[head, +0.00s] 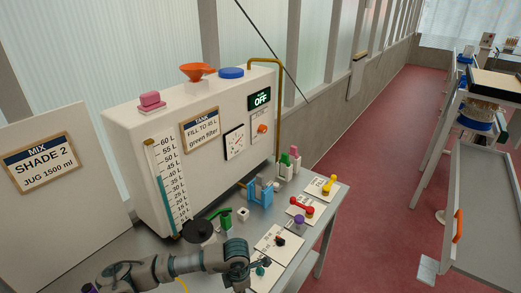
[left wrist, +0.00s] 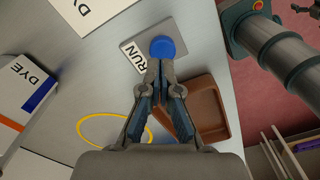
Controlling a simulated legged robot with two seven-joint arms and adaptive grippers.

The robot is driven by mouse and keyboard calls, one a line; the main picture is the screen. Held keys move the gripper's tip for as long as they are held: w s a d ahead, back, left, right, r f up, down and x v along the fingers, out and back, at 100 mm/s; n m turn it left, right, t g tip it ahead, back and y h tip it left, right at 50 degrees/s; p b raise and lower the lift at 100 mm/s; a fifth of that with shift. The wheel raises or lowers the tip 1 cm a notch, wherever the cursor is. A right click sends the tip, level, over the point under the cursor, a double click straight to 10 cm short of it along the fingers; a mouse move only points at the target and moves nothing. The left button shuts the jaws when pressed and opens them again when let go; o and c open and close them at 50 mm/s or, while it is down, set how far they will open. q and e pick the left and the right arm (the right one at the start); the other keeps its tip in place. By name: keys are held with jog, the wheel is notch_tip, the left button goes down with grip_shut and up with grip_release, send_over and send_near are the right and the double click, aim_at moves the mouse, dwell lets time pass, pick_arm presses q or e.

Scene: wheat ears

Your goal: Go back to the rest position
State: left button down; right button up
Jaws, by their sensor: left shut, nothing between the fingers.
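My left arm (head: 185,265) reaches across the bottom of the head view, in front of the grey bench. Its gripper does not show clearly there. In the left wrist view my left gripper (left wrist: 160,64) is shut and empty, its fingertips together. The tips appear just below the round blue button (left wrist: 168,46) on a plate marked RUN (left wrist: 132,55). I cannot tell whether they touch the button. My right gripper is in neither view.
The white tank panel (head: 150,195) stands behind the bench, its display reading OFF. Cards with coloured valves (head: 302,206) lie along the bench's right side. In the wrist view a brown tray (left wrist: 208,108) and a DYE box (left wrist: 28,88) are close by.

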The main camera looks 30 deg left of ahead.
pick_arm(q)
jog(key=shift+d+r+p, duration=0.15)
jog(key=shift+r+p, duration=0.25)
jog(key=shift+r, duration=0.9)
